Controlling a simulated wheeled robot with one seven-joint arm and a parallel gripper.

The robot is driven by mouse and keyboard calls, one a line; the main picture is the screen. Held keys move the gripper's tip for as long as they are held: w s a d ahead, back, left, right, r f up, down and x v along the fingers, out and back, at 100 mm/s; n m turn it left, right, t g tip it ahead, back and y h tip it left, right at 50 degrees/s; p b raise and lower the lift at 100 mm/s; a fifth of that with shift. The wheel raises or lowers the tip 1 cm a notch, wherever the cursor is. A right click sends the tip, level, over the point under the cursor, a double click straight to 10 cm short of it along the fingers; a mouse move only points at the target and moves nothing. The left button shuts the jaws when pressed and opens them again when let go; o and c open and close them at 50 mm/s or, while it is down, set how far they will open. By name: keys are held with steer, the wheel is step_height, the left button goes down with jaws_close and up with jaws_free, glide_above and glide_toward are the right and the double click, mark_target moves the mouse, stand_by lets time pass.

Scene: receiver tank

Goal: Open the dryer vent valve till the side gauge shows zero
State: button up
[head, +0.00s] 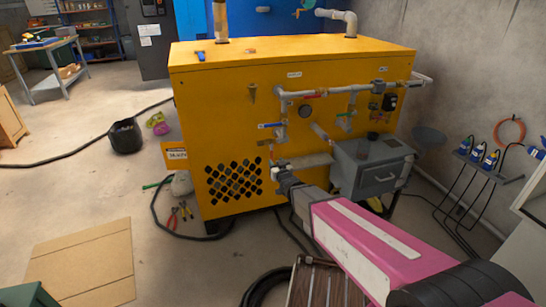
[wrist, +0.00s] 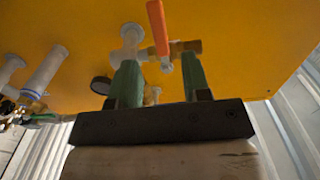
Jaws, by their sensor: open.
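My gripper (head: 278,168) is in front of the yellow cabinet (head: 225,120), below the pipework. In the wrist view its two green fingers (wrist: 160,72) are apart with nothing gripped between them. A valve with an orange-red lever (wrist: 157,28) and a brass body (wrist: 183,47) lies just beyond the fingertips; I cannot tell whether they touch. A pale pipe fitting (wrist: 131,48) joins its left side. A round black gauge (head: 305,111) sits on the cabinet front; its reading is too small to tell. No label shows which valve is the dryer vent.
A blue-handled valve (head: 270,126) is above my gripper, and a green-handled valve (head: 345,115) is to the right. A grey box (head: 372,170) stands close on the right. Cables and pliers (head: 180,215) lie on the floor; cardboard (head: 85,265) lies at left.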

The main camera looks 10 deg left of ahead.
mark_target(272, 156)
steer(key=x, duration=0.7)
jaws_close()
